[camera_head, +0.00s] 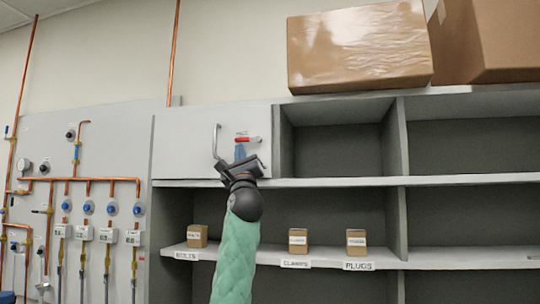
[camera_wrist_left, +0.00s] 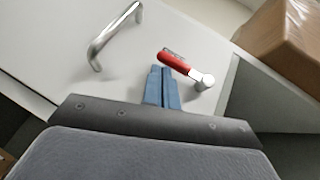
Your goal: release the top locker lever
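The locker lever (camera_head: 248,139) has a red grip and lies roughly level on the white top locker door (camera_head: 185,140). In the left wrist view the lever (camera_wrist_left: 175,63) slants from its red end down to a metal pivot at the right. My left gripper (camera_head: 240,152) is raised to the door just below the lever's left part. In the left wrist view the blue fingers of my left gripper (camera_wrist_left: 160,70) are together, with nothing seen between them. Their tips are close below the red grip; I cannot tell whether they touch it. My right gripper is out of view.
A metal door handle (camera_head: 216,141) stands out left of the lever. Open shelves to the right and below hold small boxes (camera_head: 298,241). Large cartons (camera_head: 360,46) sit on top. Copper pipes and valves (camera_head: 88,208) cover the wall panel at left.

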